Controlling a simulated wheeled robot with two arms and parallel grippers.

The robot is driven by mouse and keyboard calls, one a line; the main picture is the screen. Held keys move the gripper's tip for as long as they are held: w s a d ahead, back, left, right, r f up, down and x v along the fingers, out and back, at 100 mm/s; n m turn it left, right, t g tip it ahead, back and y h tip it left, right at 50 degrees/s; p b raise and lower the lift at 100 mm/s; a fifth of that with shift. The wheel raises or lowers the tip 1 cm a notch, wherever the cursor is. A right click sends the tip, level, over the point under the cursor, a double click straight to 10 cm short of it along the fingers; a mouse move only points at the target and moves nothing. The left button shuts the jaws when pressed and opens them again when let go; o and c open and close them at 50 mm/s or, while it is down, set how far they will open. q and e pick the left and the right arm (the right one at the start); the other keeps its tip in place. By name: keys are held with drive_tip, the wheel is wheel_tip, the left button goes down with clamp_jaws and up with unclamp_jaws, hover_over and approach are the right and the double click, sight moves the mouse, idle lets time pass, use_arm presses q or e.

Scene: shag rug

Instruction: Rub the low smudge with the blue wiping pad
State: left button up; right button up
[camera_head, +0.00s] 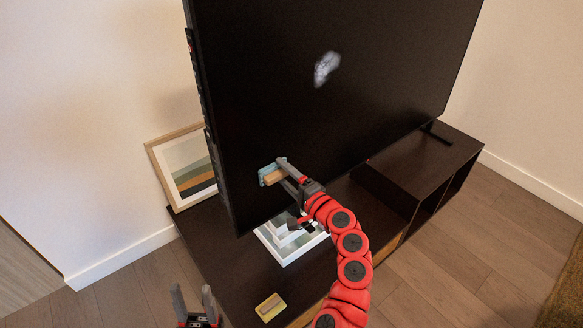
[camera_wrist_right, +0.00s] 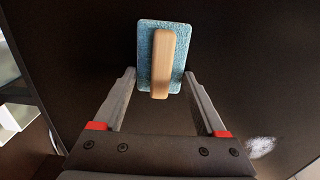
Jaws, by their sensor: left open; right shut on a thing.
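The blue wiping pad (camera_head: 268,172) has a pale wooden handle and is in my right gripper (camera_head: 283,175), against or very near the lower left of the big black screen (camera_head: 370,90). In the right wrist view the pad (camera_wrist_right: 146,50) is upright between the fingertips, its handle facing the camera. A whitish smudge (camera_head: 327,68) shows higher on the screen, up and right of the pad. One smudge (camera_wrist_right: 260,146) shows at the lower right of the wrist view; I cannot tell if it is the same one. Any screen behind the pad is hidden. My left gripper (camera_head: 194,300) is open and empty.
A yellow pad with a pale handle (camera_head: 270,307) lies on the dark low cabinet (camera_head: 215,245). A framed picture (camera_head: 183,165) leans on the wall behind the screen's left edge. A white-edged item (camera_head: 285,250) lies beneath the screen, partly hidden by my right arm.

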drive_tip(key=shift+d, duration=0.1)
drive_tip(key=shift+s+d, duration=0.1)
drive_tip(key=shift+s, duration=0.05)
drive_tip(key=v, duration=0.4)
drive_tip(key=shift+s+d, duration=0.45)
drive_tip(key=shift+s, duration=0.2)
drive_tip(key=shift+s+d, duration=0.1)
drive_tip(key=shift+v, duration=1.35)
